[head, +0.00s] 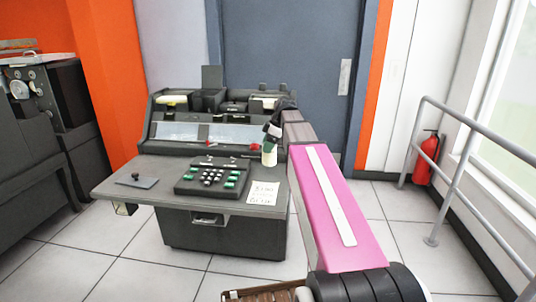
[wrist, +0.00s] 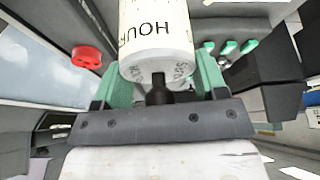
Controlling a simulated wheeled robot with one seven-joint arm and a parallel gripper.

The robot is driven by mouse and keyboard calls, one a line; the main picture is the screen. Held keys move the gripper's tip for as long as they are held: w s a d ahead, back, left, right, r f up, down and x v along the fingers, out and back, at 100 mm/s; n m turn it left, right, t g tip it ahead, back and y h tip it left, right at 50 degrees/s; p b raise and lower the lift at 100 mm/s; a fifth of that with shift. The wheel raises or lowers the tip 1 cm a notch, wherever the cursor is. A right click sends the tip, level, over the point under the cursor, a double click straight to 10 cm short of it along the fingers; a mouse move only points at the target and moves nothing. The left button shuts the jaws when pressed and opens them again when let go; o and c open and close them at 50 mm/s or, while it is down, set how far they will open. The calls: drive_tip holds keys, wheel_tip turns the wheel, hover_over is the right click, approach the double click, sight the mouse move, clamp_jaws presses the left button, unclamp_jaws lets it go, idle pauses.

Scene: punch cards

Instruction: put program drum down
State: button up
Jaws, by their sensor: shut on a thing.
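The program drum (wrist: 158,32) is a white cylinder with dark lettering, including "HOUR", and a dark stub at its near end. My gripper (wrist: 157,82) is shut on it, with a green finger on each side. In the head view, the drum (head: 269,159) shows as a small pale cylinder at my gripper (head: 269,147), over the right back of the desk of the grey punch machine (head: 150,190). I cannot tell whether the drum touches the desk. My pink arm hides the desk's right end.
A keyboard (head: 212,178) with green keys, a printed sheet (head: 263,193) and a small dark plate (head: 136,182) lie on the desk. A red part (wrist: 87,58) is left of the drum. A metal railing (head: 440,185) and red extinguisher (head: 427,158) stand right.

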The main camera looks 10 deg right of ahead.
drive_tip(key=shift+d+f, duration=0.15)
drive_tip(key=shift+f, duration=1.95)
drive_tip(key=o, duration=1.1)
drive_tip(key=shift+f, duration=0.1)
drive_tip(key=v, duration=1.2)
